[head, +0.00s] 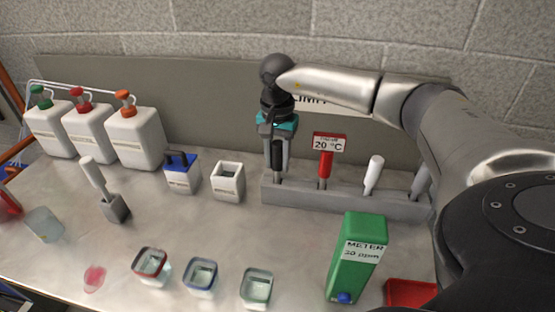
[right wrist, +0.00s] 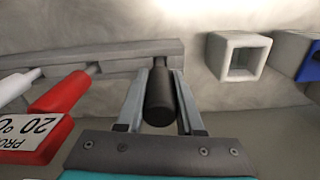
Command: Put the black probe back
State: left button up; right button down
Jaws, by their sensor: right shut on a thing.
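The black probe (head: 277,155) is upright at the left end of the grey rack (head: 345,198). Its lower tip meets the rack there; how deep it sits I cannot tell. My right gripper (head: 278,165) comes down on it from above and is shut on it. In the right wrist view the black probe (right wrist: 160,98) lies between the two fingers of my right gripper (right wrist: 160,90), and its thin end reaches the rack (right wrist: 100,58). My left gripper is not in view.
The red probe (head: 325,160) with a 20 °C tag and a white probe (head: 374,174) stand in the rack to the right. A white cup (head: 228,181) is close on the left. The green meter (head: 356,255) stands in front. Several small cups line the front.

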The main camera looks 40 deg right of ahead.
jog(key=shift+f, duration=0.1)
jog(key=c, duration=0.5)
grip_release()
jog(key=shift+c, duration=0.2)
jog(key=shift+r, duration=0.3)
notch_tip(320, 180, up, 12)
jog(key=shift+f+p, duration=0.15)
jog(key=shift+p, duration=0.6)
